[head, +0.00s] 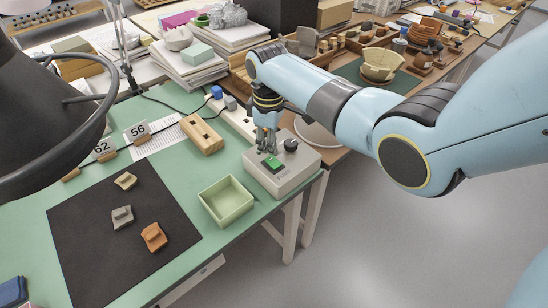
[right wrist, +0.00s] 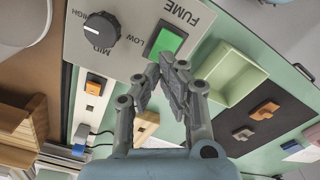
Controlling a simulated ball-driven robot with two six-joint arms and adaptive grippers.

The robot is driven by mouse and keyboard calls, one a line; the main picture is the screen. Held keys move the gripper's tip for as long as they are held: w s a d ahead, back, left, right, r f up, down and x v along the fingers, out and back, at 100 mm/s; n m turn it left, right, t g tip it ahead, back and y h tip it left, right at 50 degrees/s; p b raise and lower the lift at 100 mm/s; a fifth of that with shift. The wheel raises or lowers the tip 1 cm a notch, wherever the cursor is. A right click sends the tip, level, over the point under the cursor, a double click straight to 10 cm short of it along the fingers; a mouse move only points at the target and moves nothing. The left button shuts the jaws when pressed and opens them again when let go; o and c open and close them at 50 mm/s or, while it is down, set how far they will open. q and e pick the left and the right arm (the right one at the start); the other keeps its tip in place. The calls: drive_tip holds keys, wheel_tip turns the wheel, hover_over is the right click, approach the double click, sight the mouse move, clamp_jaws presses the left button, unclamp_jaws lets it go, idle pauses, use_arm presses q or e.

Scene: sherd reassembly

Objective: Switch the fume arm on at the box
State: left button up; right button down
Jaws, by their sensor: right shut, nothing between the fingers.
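The grey fume box (head: 299,172) stands at the right corner of the green table, with a green switch (head: 272,163) and a black dial (head: 291,145) on top. In the right wrist view the green switch (right wrist: 166,40) looks bright green beside the lettering FUME, and the dial (right wrist: 103,30) has HIGH, MID and LOW marks. My right gripper (head: 267,149) points down over the box, close to the switch. Its fingertips (right wrist: 168,62) are together and empty, just beside the switch; I cannot tell whether they touch it. My left gripper is not in view.
A pale green tray (head: 227,202) stands left of the box. A wooden block with slots (head: 202,134) lies behind it. A black mat (head: 90,235) holds three sherds. A dark hood (head: 45,110) fills the upper left. A power strip (right wrist: 90,98) runs beside the box.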

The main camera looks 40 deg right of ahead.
sight(270, 157)
drive_tip(key=shift+s+f+b, duration=0.1)
drive_tip(key=shift+f+b, duration=0.8)
drive_tip(key=shift+f, duration=0.5)
idle(0.7)
drive_tip(key=shift+r+p, duration=0.9)
drive_tip(key=shift+p, duration=0.1)
wheel_tip(270, 157, up, 5)
drive_tip(key=p, duration=0.6)
drive_tip(key=shift+r, duration=0.2)
drive_tip(key=shift+f, duration=0.1)
